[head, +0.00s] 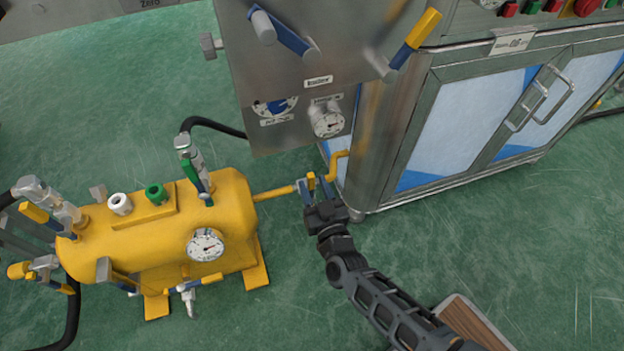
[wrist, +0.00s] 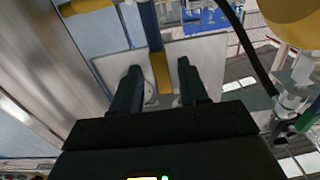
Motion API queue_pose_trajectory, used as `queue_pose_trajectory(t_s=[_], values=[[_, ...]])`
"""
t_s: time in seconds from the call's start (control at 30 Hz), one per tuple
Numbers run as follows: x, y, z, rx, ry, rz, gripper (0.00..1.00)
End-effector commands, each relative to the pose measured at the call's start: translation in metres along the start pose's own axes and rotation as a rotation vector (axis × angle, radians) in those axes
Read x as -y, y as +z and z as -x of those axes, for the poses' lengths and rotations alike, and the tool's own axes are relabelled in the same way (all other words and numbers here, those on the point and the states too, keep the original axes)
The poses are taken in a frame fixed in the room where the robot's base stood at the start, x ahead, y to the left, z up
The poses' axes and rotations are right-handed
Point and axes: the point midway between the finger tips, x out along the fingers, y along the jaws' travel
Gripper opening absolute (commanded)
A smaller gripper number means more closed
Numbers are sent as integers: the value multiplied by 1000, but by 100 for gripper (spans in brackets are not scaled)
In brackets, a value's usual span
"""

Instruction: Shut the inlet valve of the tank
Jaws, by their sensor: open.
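The yellow tank (head: 165,225) stands on the floor at left in the head view. A yellow pipe (head: 272,194) runs from its right end towards the steel cabinet, with a small valve (head: 303,186) on it. My gripper (head: 316,192) is at this valve, beside the cabinet's lower corner. In the wrist view my gripper (wrist: 159,72) is open, and a blue lever with a yellow part (wrist: 151,30) lies between its two fingers. I see gaps on both sides, with no clear contact. The valve body is partly hidden by my gripper in the head view.
The steel cabinet (head: 455,115) with its doors stands close to the right of my gripper. A steel panel (head: 300,75) with gauges and levers overhangs above the pipe. Other valves and a dark hose (head: 215,126) are on the tank. Green floor in front is mostly clear.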

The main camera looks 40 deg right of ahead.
Motion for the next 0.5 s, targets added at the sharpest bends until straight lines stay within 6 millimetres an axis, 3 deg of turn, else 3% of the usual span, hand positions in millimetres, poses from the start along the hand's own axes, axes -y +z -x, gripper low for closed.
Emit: queue_pose_trajectory(t_s=[0.2, 0.5], values=[[0, -1, 37, 3, 0, 0, 44], [0, 0, 55, 1, 0, -1, 44]])
